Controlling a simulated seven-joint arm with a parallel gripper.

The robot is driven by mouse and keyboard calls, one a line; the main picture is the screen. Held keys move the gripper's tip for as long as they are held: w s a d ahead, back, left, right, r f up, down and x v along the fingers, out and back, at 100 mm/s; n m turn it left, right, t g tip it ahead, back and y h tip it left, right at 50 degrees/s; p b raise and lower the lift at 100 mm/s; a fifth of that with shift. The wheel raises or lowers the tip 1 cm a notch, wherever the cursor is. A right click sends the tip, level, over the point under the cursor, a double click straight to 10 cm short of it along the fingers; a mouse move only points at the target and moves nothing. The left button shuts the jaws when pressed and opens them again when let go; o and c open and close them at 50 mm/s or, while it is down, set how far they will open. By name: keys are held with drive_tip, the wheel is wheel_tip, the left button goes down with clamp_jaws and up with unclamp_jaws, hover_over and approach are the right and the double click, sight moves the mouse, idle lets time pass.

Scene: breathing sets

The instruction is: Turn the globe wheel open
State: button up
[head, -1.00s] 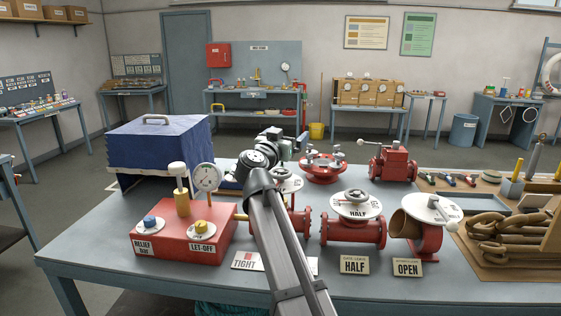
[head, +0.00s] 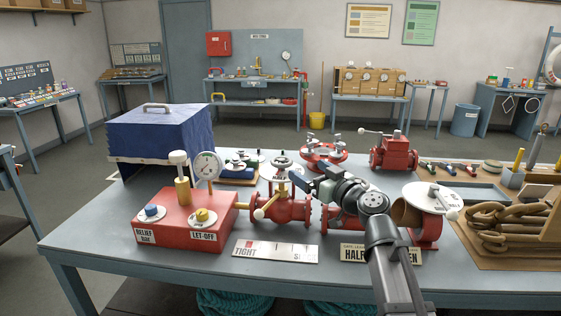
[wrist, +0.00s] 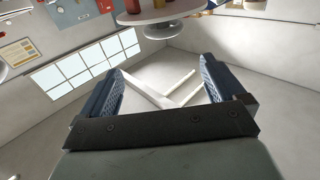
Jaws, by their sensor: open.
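Several red valves stand on the bench. The left one (head: 281,207) has an upright stem and a small round handwheel (head: 282,161) on top, behind a TIGHT plate (head: 275,250); it looks like the globe valve, though no name is readable. My gripper (head: 297,180) points left, just right of this wheel's stem in the head view; contact cannot be told. The wrist view shows my gripper (wrist: 165,92) open, with blue ridged fingers. A pale V-shape shows between them; I cannot tell what it is. My arm covers most of the middle valve.
A red box (head: 182,218) with a gauge (head: 207,166) stands left of the valve. The right valve carries a white disc (head: 425,196). A blue covered case (head: 158,132) is at the back left. The front left bench is clear.

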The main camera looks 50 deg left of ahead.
sight(275, 157)
drive_tip(key=shift+g, duration=0.3)
drive_tip(key=a, duration=0.8)
drive_tip(key=a+f, duration=0.1)
drive_tip(key=a, duration=0.3)
drive_tip(key=shift+s+a, duration=0.2)
drive_tip(key=shift+a, duration=0.2)
drive_tip(key=shift+c, duration=0.2)
drive_tip(key=c, duration=0.9)
